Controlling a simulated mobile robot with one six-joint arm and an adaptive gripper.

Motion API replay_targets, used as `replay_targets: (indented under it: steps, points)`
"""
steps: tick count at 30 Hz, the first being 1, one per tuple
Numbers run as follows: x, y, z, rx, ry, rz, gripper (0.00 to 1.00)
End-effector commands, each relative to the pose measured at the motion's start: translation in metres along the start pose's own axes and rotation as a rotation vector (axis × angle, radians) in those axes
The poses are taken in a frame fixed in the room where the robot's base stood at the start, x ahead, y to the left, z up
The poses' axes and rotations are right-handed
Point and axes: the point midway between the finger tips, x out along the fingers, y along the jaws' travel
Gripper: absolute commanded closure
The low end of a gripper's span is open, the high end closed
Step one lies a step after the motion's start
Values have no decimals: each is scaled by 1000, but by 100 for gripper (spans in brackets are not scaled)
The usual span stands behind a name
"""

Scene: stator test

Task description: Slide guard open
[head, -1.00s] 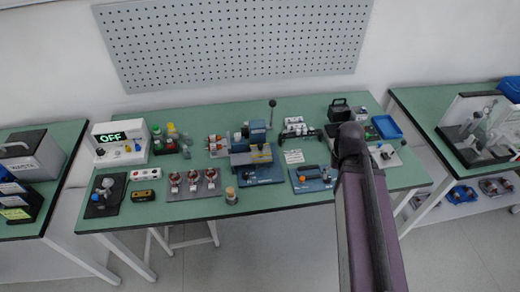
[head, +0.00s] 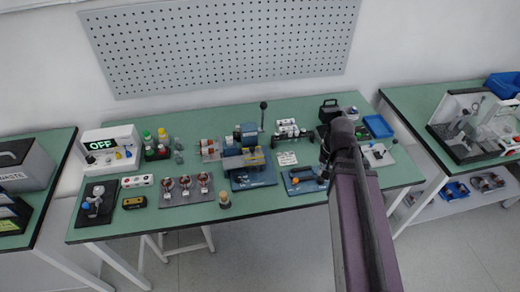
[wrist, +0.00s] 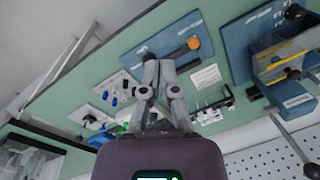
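The blue test machine (head: 252,178) stands at the middle of the green table. A guard-like panel with yellowish parts (head: 255,158) sits on its front; I cannot tell how far along its travel it is. In the wrist view the machine (wrist: 238,50) is at the right, with the panel (wrist: 285,45) partly cut off by the frame edge. My gripper (wrist: 159,62) has its fingertips close together, with nothing seen between them. It is apart from the machine, over the area near a blue plate with an orange handle (wrist: 193,43). In the head view my gripper (head: 325,162) is small and dark.
A lever with a black knob (head: 263,104) rises behind the machine. Copper-wound stators (head: 186,184) lie to its left. A blue tray (head: 378,126) is at the right.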

Motion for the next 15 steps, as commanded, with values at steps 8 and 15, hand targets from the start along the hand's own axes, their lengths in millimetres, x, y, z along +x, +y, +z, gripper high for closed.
replay_targets:
  steps: [8, 15]
  points:
    - [15, -42, -45, 373, -86, -177, 100]
    - [19, -78, -81, 708, -223, -311, 100]
